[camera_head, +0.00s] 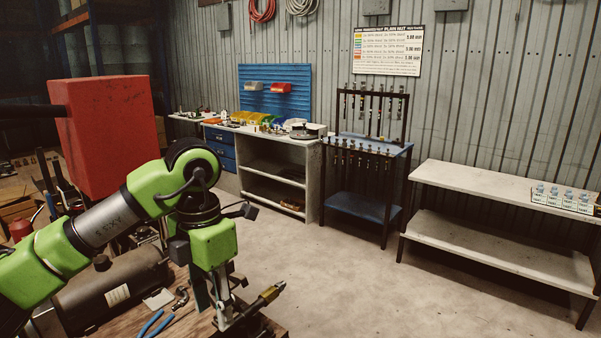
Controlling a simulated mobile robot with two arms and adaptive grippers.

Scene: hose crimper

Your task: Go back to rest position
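My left arm comes in from the left, green and grey. Its gripper (227,312) points down at the front edge of a wooden workbench (187,324). Its fingers appear closed around a dark, brass-coloured fitting (262,300), which sticks out to the right past the fingertips. The exact contact at the fingertips is small and partly hidden. My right gripper is not in view.
A red block-shaped machine part (105,135) and a dark cylinder tank (112,290) are close at left. Blue-handled pliers (155,325) lie on the bench. A shelf unit (268,165), blue rack (365,205) and pale table (490,185) line the wall. The middle floor is clear.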

